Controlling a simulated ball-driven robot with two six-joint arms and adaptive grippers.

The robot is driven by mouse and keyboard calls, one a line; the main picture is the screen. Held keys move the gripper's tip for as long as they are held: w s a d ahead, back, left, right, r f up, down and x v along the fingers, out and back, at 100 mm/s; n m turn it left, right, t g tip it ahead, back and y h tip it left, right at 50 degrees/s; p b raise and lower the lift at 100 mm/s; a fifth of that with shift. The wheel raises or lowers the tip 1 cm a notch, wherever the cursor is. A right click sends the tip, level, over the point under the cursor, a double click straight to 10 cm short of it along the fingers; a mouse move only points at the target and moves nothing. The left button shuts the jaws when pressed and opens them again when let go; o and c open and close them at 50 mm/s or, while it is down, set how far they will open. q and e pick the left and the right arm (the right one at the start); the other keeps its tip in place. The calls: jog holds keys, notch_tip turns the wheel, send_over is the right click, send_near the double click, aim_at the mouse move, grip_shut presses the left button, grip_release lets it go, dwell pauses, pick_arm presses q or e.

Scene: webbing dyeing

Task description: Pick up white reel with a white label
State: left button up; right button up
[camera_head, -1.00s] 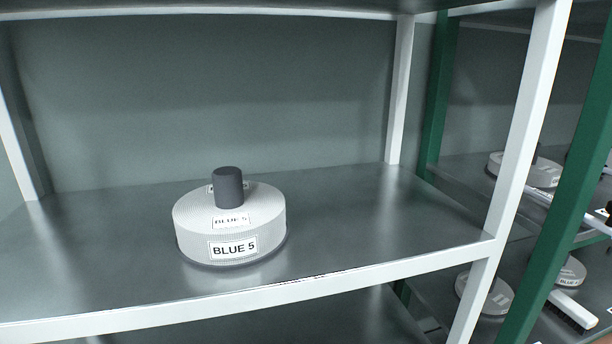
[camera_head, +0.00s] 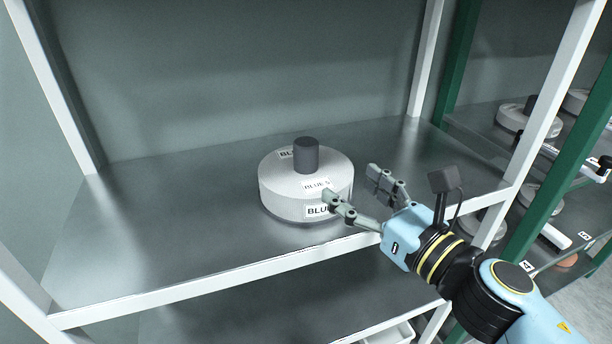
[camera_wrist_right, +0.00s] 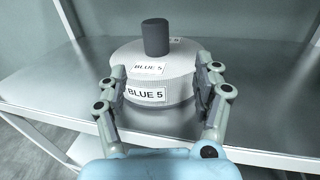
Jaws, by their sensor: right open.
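A white reel (camera_head: 290,200) with white labels reading "BLUE 5" and a dark grey post (camera_head: 306,156) at its centre lies flat on the metal shelf. My right gripper (camera_head: 355,182) is open and empty at the front right of the reel. One finger overlaps the front label in the head view. In the right wrist view the reel (camera_wrist_right: 150,95) sits ahead, between and beyond the two open fingers (camera_wrist_right: 160,85). I cannot tell whether the fingers touch it. My left gripper is not in view.
The shelf (camera_head: 150,240) is bare around the reel, with a white front edge rail (camera_head: 200,281). White uprights (camera_head: 425,60) stand at the sides. Another rack with more reels (camera_head: 515,117) is at the right. A white bin (camera_head: 390,335) shows below.

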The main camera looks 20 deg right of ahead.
aim_at(313, 159)
jog(key=shift+n, duration=0.3)
jog(key=x, duration=0.2)
jog(key=p+x, duration=0.1)
jog(key=x, duration=0.2)
jog(key=shift+a, duration=0.25)
jog(key=shift+p+x, duration=0.65)
jog(key=shift+x, duration=2.15)
grip_shut()
jog(key=shift+r, duration=0.1)
